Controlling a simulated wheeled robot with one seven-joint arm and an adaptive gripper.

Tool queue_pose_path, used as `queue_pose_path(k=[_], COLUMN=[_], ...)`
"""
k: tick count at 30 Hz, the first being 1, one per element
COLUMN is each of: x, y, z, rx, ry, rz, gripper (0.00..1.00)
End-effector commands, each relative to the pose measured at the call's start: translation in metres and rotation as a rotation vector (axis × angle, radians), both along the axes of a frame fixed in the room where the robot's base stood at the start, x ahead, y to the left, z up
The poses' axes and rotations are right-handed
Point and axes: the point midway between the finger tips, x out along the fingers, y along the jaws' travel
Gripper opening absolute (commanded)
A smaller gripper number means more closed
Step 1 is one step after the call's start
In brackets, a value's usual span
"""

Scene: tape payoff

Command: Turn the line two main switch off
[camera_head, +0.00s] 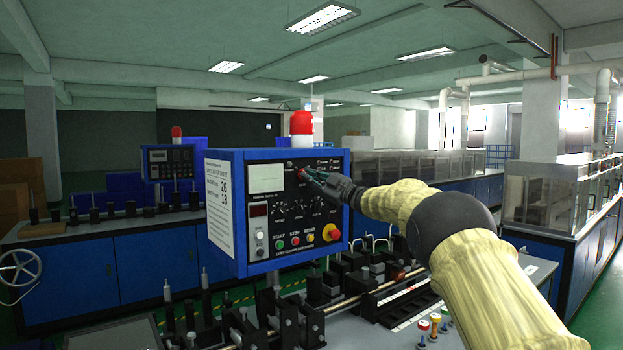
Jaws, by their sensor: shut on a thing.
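A blue control box (228,262) with a black front panel stands in the middle of the view. Its panel carries a screen, several dials, a row of coloured buttons and a red-on-yellow stop button (331,232). A small red switch (301,173) shows at the upper middle of the panel. My gripper (308,177) reaches in from the right, its fingertips at this red switch and shut on it. The fingers cover part of the panel, and I cannot read the label by the switch.
A red beacon (301,122) stands on top of the box. Below is a machine bed with rods and black blocks (300,318). A second blue box (168,162) stands on another line at the back left. Glass-covered machines (560,190) stand at the right.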

Motion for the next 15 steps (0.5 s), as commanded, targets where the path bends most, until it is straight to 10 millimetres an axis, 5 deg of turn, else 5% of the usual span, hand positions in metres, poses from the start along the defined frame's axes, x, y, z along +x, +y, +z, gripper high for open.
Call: queue_pose_path(k=[13, 15], x=[-0.0002, -0.0002], y=[-0.0008, -0.0008], z=[0.0049, 0.0049], rx=[-0.005, -0.005], ry=[-0.01, -0.01], rz=[-0.002, -0.002], gripper=[0.0, 0.23])
